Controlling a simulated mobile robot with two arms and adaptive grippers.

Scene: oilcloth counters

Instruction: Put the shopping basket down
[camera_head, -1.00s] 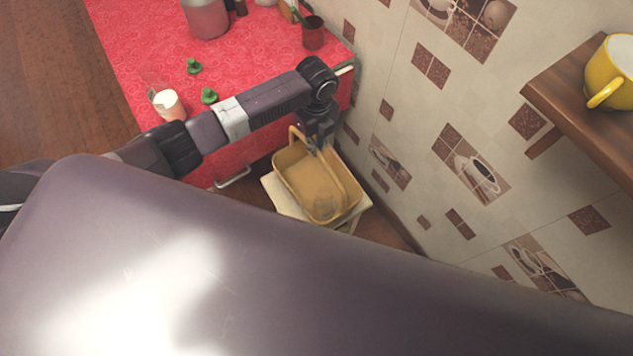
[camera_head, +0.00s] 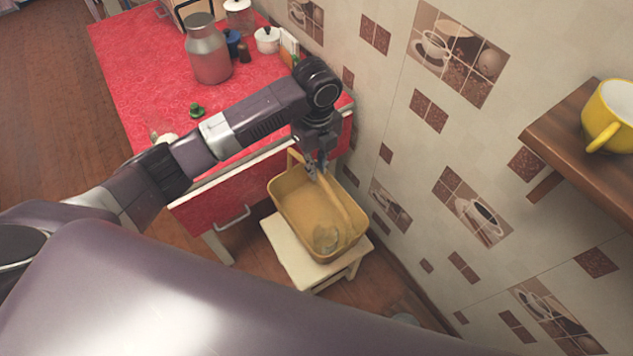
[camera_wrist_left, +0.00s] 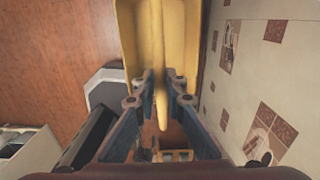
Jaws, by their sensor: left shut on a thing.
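The yellow shopping basket (camera_head: 300,207) is upright above or on a small pale stool (camera_head: 290,252) beside the red counter; I cannot tell whether its bottom touches the stool. Something round and glassy (camera_head: 326,238) lies inside it. My left gripper (camera_head: 316,172) is shut on the basket's arched handle (camera_head: 343,200). In the left wrist view the fingers (camera_wrist_left: 160,85) close on the yellow handle, and the basket (camera_wrist_left: 150,30) extends beyond them. My right gripper is not in view.
The red counter (camera_head: 135,75) holds a metal milk can (camera_head: 207,55), a green object (camera_head: 196,110) and several jars. A tiled wall (camera_head: 400,150) stands right of the basket. A wooden shelf (camera_head: 570,135) with a yellow cup (camera_head: 608,115) juts out at right.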

